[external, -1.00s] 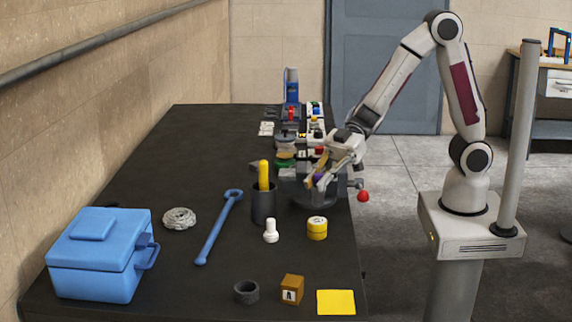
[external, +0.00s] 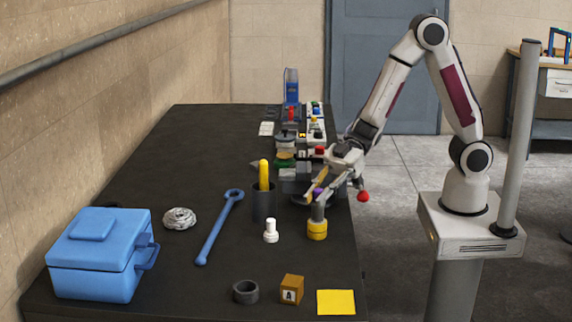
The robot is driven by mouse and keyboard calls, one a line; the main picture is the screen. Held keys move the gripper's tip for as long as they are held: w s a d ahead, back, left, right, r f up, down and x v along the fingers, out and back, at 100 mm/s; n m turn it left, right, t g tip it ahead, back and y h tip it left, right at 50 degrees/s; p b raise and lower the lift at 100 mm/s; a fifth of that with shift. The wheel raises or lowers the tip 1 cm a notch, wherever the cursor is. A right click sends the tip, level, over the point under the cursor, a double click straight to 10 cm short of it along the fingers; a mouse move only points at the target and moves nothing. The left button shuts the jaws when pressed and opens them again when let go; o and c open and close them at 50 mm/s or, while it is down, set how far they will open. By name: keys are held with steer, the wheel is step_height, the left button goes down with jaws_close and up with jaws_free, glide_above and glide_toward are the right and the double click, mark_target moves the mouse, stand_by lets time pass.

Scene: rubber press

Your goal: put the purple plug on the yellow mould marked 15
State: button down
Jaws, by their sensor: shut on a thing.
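The yellow mould (external: 317,231) stands upright on the black table near its right edge; its marking is too small to read. My gripper (external: 317,203) is just above the mould, pointing down and shut on the purple plug. A bit of purple (external: 318,191) shows between the fingers, which hide much of the plug. A grey part sits below the purple, over the top of the mould. I cannot tell whether it touches the mould.
A white peg-like piece (external: 270,232) stands left of the mould. A dark cup (external: 263,205) with a yellow tool is behind it. A red knob (external: 363,196) sticks out at the right.

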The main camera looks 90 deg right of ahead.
steer(key=shift+f, duration=0.2)
stand_by(0.3)
steer(key=c, duration=1.9)
jaws_free()
steer(key=shift+r, duration=0.15)
steer(key=shift+s+d+r, duration=0.2)
steer(key=shift+d, duration=0.15)
steer(key=shift+v, duration=5.5)
steer(key=shift+s, duration=0.1)
